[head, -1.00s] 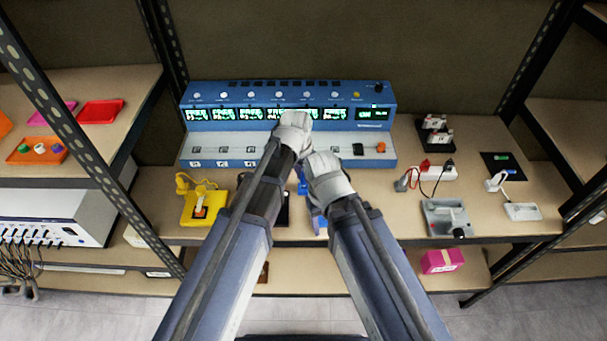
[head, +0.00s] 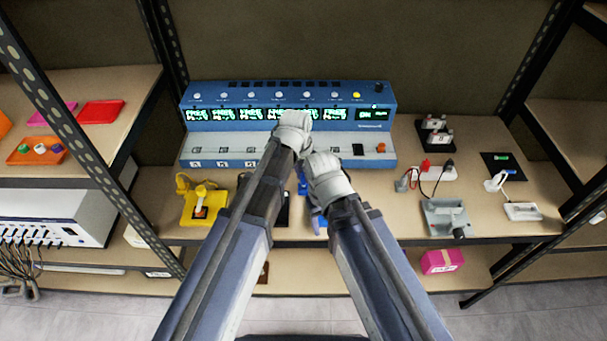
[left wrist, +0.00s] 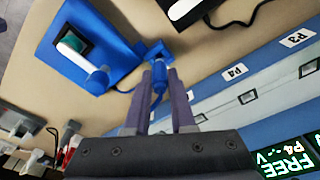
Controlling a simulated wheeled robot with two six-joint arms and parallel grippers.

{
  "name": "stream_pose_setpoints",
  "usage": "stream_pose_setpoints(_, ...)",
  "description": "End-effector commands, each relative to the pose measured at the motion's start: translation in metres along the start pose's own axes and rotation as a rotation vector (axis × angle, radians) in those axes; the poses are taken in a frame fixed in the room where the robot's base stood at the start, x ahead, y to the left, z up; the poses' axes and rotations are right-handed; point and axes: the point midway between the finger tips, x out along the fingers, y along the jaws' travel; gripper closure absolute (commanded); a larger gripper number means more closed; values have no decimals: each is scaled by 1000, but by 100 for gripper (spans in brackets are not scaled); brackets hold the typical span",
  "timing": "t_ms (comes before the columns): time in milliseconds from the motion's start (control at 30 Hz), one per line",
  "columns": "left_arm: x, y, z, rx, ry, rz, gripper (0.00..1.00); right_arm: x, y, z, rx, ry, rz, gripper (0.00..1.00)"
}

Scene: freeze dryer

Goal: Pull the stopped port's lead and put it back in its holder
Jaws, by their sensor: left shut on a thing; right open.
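The blue console (head: 290,97) has a row of lit displays and a pale front ledge (head: 225,150) with labelled ports. My left gripper (head: 293,128) is in front of its middle. In the left wrist view my left gripper (left wrist: 160,88) is shut on a blue lead's plug (left wrist: 160,80). The plug points at a small blue socket-like piece (left wrist: 157,50) beside the blue holder block (left wrist: 95,45); I cannot tell whether it is inside. My right gripper (head: 325,165) is open, just below and right of the left one. It partly hides the blue holder in the head view.
A yellow block (head: 203,205) with its own lead stands left. Shelf posts frame both sides. A display in the wrist view reads FREE P4 (left wrist: 292,158).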

Motion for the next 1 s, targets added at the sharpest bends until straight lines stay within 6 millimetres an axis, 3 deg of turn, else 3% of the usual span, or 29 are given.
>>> stream_pose_setpoints(1000, 12, 0, 2, 0, 0, 0, 100, 12, -1, -1, 0, 0, 0, 42)
